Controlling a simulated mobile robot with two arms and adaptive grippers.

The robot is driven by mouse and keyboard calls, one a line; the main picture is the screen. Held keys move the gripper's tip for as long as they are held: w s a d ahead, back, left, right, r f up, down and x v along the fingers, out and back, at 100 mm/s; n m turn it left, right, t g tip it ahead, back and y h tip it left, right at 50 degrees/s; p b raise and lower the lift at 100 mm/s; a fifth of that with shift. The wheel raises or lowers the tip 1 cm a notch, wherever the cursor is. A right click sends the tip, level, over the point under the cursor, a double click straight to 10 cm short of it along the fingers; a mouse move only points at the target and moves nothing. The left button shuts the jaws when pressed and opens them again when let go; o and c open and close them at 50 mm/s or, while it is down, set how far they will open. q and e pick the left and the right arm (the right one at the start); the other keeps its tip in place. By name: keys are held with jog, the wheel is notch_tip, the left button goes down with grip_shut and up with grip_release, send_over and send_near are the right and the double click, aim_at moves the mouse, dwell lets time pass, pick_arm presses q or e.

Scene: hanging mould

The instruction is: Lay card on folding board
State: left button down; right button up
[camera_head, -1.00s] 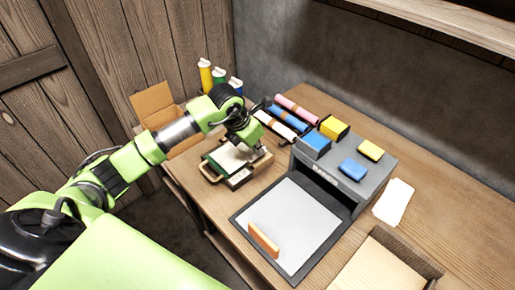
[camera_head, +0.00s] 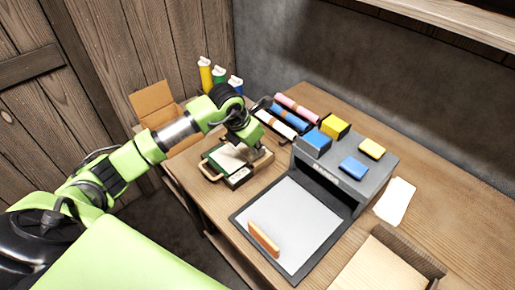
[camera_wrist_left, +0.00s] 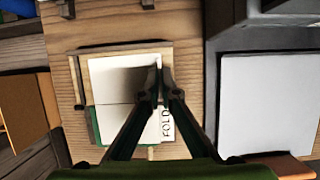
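The white card (camera_head: 228,156) is over the green folding board (camera_head: 208,161) at the left end of the table. In the left wrist view the card (camera_wrist_left: 112,82) shows a line across its middle, with a dark shadow on its upper part. The board's green edge (camera_wrist_left: 93,127) shows at the lower left, and a "FOLD" label lies at its right. My left gripper (camera_head: 257,151) is at the card's right side. Its fingertips (camera_wrist_left: 160,78) are together on the card's right edge. Whether the card rests fully flat is unclear. My right gripper is out of view.
A dark grey machine (camera_head: 342,172) with coloured blocks on top and a pale plate (camera_head: 290,226) stands close to the right. Rolls (camera_head: 288,118) lie behind. An open cardboard box (camera_head: 153,104) is at the left. A wooden tray (camera_head: 385,268) is at the front right.

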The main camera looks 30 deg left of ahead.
pick_arm(q)
jog(key=shift+f, duration=0.1)
jog(key=c, duration=2.2)
grip_release()
